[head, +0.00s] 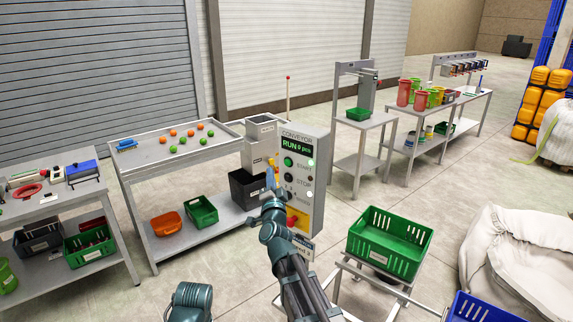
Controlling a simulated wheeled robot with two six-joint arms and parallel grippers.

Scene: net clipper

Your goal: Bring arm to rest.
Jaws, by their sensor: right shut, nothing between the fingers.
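My right arm reaches up from the bottom of the head view. Its gripper (271,181) is shut and empty, close in front of the left side of the conveyor control box (314,180). I cannot tell whether it touches the box. The box has a lit green display reading RUN, a green START button (288,161), a STOP button (288,178) and a red knob on yellow (292,220) low down, partly behind my arm. A part of my other arm shows at the bottom edge, but my left gripper is not in view.
A grey table (130,166) with orange and green balls stands left of the box, bins on its lower shelf. A green crate (390,242) on a stand is right of my arm. A blue crate (480,308) and a white sack (515,250) are at lower right.

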